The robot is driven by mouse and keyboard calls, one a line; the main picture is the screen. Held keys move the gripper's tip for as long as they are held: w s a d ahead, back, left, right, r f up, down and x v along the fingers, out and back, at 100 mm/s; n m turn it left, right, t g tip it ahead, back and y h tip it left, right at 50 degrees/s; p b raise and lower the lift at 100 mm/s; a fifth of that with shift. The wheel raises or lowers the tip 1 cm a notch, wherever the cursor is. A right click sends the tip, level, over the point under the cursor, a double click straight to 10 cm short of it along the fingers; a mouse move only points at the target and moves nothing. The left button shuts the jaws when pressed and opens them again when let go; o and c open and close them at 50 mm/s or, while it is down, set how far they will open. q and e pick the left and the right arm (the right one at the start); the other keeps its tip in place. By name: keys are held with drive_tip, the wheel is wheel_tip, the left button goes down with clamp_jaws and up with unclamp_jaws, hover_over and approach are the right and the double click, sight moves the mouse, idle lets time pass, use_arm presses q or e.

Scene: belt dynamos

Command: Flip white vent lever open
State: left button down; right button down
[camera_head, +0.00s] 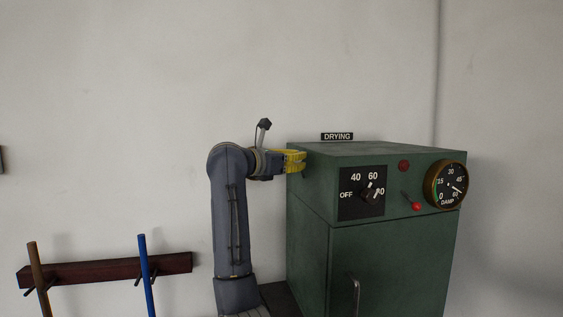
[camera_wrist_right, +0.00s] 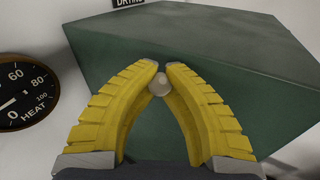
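The white vent lever shows in the right wrist view as a pale round knob (camera_wrist_right: 159,86) beside the side wall of the green drying cabinet (camera_wrist_right: 200,40). My right gripper (camera_wrist_right: 161,67) has yellow ribbed fingers that converge around the knob, with their tips close together just past it. The knob fills the gap between the fingers. The lever's stem is hidden. In the head view my right gripper (camera_head: 303,161) is at the upper left side of the cabinet (camera_head: 390,265), and the lever cannot be made out there. My left gripper is not in view.
The cabinet front has a rotary switch (camera_head: 369,195), a red-tipped lever (camera_head: 416,206), a red lamp (camera_head: 404,166) and a damp gauge (camera_head: 448,186). A heat gauge (camera_wrist_right: 22,105) is at the left. A wall rack (camera_head: 100,271) with brown and blue handles stands at lower left.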

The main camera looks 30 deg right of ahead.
drive_tip(key=shift+w+r+n, duration=0.1)
drive_tip(key=shift+w+n, duration=0.2)
drive_tip(key=shift+w+y, duration=0.15)
drive_tip(key=shift+y, duration=0.15)
drive_tip(key=shift+n, duration=0.3)
drive_tip(key=c, duration=1.5)
unclamp_jaws()
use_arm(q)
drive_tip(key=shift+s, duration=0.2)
use_arm(e)
drive_tip(key=v, duration=1.2)
drive_tip(key=shift+d, duration=0.1)
